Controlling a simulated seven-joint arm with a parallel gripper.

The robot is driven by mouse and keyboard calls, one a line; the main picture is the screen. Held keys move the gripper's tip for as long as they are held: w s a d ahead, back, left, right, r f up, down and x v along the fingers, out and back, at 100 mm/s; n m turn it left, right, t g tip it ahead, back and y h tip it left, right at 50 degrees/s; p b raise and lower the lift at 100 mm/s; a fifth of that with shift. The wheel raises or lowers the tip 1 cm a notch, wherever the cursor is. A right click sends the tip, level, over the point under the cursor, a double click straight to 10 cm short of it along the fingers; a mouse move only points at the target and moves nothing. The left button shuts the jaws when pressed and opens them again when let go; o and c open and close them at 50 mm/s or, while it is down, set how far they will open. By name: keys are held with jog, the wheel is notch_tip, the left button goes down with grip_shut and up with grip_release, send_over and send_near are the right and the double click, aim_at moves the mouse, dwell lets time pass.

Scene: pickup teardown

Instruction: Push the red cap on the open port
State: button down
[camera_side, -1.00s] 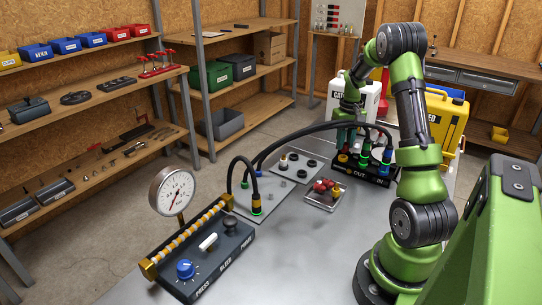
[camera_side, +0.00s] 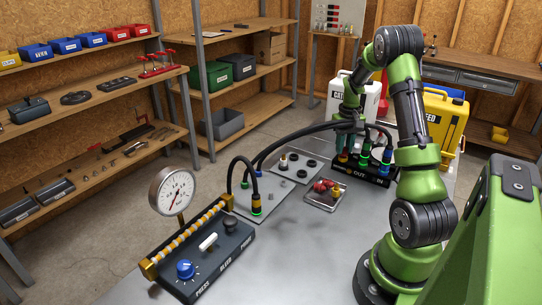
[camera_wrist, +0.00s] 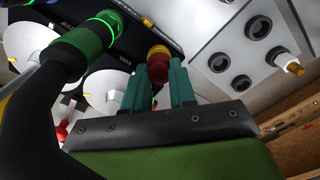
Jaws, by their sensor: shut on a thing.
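My gripper (camera_wrist: 160,86) has teal fingers shut on a red cap (camera_wrist: 160,72) in the wrist view. A yellow ring (camera_wrist: 158,50) shows at the cap's far end, beside the black port block (camera_wrist: 127,62). I cannot tell whether the cap touches a port or is seated. In the side view my gripper (camera_side: 347,144) is low at the left end of the port block (camera_side: 372,175), which is marked OUT and IN. The open port cannot be made out there.
Black hoses (camera_side: 300,132) arch to the block, and one thick hose (camera_wrist: 25,120) crosses the wrist view's left. A grey plate (camera_side: 296,166) with dark rings lies left of the block. A gauge (camera_side: 172,191) and pressure box (camera_side: 205,262) stand nearer.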

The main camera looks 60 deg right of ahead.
jog(key=shift+f, duration=0.6)
dwell(1.0)
jog(key=c, duration=0.8)
grip_release()
jog(key=shift+c, duration=0.2)
